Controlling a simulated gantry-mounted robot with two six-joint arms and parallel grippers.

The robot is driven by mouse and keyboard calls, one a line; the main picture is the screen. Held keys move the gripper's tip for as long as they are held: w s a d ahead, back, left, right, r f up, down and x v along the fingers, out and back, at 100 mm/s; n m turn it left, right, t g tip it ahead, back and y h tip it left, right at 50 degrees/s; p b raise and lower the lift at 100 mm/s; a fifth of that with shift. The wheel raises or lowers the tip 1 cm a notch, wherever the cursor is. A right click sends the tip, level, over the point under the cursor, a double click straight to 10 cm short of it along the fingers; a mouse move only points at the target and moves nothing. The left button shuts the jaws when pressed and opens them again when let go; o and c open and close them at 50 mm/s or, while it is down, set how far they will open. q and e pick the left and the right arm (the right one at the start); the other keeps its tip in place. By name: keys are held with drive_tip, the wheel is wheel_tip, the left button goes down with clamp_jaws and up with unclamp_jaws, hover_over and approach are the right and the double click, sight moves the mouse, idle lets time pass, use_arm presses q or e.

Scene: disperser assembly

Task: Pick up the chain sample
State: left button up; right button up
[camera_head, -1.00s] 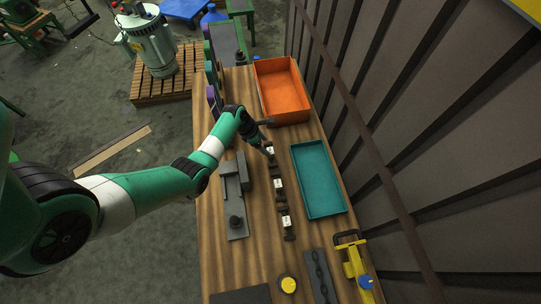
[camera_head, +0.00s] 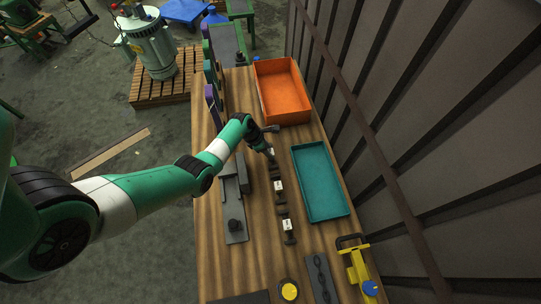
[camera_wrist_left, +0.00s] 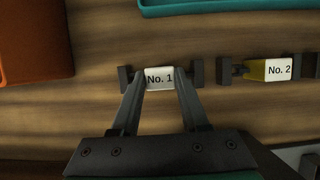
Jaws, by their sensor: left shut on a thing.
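My left gripper (camera_wrist_left: 160,93) is shut on the chain sample labelled "No. 1" (camera_wrist_left: 160,79), with a finger at each end of its white label. The sample has dark end blocks and appears level; I cannot tell whether it touches the table. In the head view my left gripper (camera_head: 270,156) covers most of it. The "No. 2" sample (camera_wrist_left: 278,69) lies to its right in the left wrist view. In the head view two more labelled samples (camera_head: 279,186) (camera_head: 287,225) stand in line nearer me. My right gripper is not in view.
A teal tray (camera_head: 320,182) lies right of the samples, and an orange bin (camera_head: 282,92) stands at the far end. A grey fixture (camera_head: 234,205) is to the left. A yellow tool (camera_head: 357,262) and a yellow round button (camera_head: 289,291) are at the near end.

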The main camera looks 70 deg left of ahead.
use_arm(q)
clamp_jaws()
